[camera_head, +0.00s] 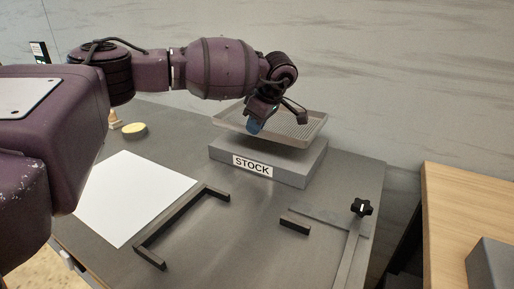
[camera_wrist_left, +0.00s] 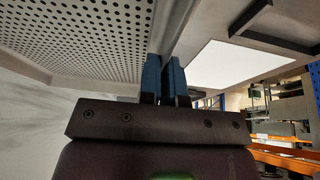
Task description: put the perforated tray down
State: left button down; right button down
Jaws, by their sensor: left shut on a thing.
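The perforated tray (camera_head: 306,126) is a shallow grey tray with a raised rim. In the head view it is above the grey block labelled STOCK (camera_head: 290,170), slightly tilted, with a shadowed gap below its near edge. My left gripper (camera_head: 256,126) is shut on the tray's near left rim. In the left wrist view the holes of the perforated tray (camera_wrist_left: 80,35) fill the upper left, and the blue fingers of my left gripper (camera_wrist_left: 166,75) close on its rim. The far side of the block under the tray is hidden. My right gripper is not in view.
A white sheet (camera_head: 135,197) lies on the grey table at left. A yellow round pad (camera_head: 134,129) lies behind the sheet. A wooden table (camera_head: 470,215) is at right.

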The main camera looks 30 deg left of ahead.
aim_at(255, 157)
pick_arm(q)
jog(key=shift+f, duration=0.35)
notch_tip(255, 157, down, 6)
jog(key=shift+r+b, duration=0.2)
jog(key=shift+b, duration=0.4)
jog(key=c, duration=1.3)
grip_release()
jog(key=p+v, duration=0.2)
jog(key=v, duration=0.9)
jog(key=shift+r, duration=0.1)
jog(key=shift+d+r, duration=0.3)
jog(key=shift+r, duration=0.1)
